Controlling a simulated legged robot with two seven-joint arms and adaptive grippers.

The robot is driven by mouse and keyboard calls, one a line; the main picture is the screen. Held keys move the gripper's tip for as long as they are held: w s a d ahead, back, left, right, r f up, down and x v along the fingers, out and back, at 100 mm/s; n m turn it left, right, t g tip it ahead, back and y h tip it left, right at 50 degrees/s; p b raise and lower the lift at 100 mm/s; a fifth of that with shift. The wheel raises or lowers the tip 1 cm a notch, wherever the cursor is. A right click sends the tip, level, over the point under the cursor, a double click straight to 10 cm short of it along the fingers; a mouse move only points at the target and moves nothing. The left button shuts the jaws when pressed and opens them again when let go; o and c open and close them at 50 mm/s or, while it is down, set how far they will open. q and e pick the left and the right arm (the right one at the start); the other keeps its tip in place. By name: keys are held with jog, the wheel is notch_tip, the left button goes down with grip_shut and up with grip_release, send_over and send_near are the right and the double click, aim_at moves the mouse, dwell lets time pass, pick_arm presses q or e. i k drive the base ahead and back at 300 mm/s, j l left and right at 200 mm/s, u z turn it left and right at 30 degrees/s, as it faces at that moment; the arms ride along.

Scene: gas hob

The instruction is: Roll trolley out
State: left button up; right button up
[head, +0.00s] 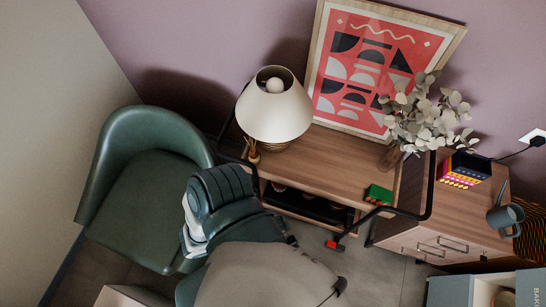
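The trolley (345,158) stands against the mauve wall, with a wooden top, a black tube frame (431,185) and an open lower shelf (312,206). A red part (335,245) shows at the foot of its frame, near the floor. On or just behind it are a lamp with a cream shade (274,112), a framed red print (368,70) leaning on the wall and a vase of pale leaves (430,118). A small green block (379,193) is at its front edge. Neither of my grippers can be made out.
A green armchair (150,205) stands close at left. Grey floor (375,270) is clear in front. A teal and beige form in the foreground hides some floor.

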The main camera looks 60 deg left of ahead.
aim_at(359, 50)
jog(key=k+l+u, duration=0.2)
jog(key=u, duration=0.25)
jog(key=k+l+u, duration=0.1)
jog(key=u, duration=0.35)
jog(key=k+u, duration=0.45)
jog(key=i+j, duration=0.05)
jog(key=i, duration=0.05)
